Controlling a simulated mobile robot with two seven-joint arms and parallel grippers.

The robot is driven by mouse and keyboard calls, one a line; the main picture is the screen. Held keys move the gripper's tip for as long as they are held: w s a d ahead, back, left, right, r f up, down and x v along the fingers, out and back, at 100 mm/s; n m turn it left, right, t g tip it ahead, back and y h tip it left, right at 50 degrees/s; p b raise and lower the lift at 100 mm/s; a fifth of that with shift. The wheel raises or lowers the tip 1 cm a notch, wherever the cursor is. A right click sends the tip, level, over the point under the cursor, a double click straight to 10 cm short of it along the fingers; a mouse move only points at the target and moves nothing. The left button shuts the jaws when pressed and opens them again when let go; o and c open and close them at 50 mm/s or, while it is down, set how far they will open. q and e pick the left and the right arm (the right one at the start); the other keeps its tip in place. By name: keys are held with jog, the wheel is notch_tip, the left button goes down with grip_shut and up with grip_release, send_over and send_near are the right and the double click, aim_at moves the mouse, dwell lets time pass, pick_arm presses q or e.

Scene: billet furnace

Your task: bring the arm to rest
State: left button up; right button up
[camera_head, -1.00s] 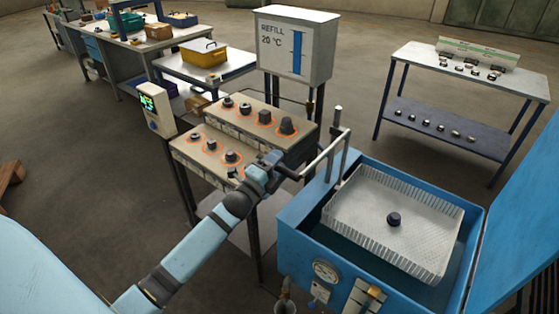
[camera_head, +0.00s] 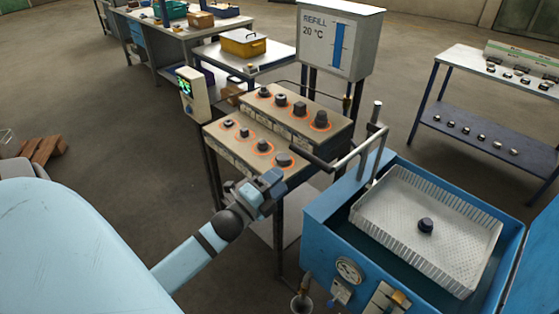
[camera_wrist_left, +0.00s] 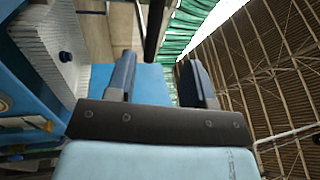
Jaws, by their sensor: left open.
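My left gripper (camera_head: 268,184) is in the lower middle of the head view, on a light blue arm that comes in from the lower left. It is in front of the two-step stand and left of the blue tank, apart from both. In the left wrist view its two fingers (camera_wrist_left: 160,78) stand apart with nothing between them. My right gripper is not in view.
A two-step stand (camera_head: 222,142) holds several dark parts in orange rings. The blue tank (camera_head: 322,235) has a perforated tray (camera_head: 385,212) with one dark part (camera_head: 425,225); its handle (camera_head: 345,160) juts toward the stand. A refill box (camera_head: 350,50) stands behind. Open floor lies left.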

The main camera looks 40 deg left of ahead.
pick_arm(q)
jog(key=s+d+f+n+g+h+p, duration=0.1)
jog(key=s+d+f+n+g+p, duration=0.3)
jog(key=s+d+f+n+g, duration=0.5)
jog(key=s+d+f+n, duration=0.6)
jog(key=d+f+n, duration=0.1)
jog(key=d+f, duration=0.1)
jog(key=shift+s+d+f+h, duration=0.3)
jog(key=shift+d+f+h, duration=0.1)
jog(key=shift+d, duration=0.25)
jog(key=shift+r, duration=0.1)
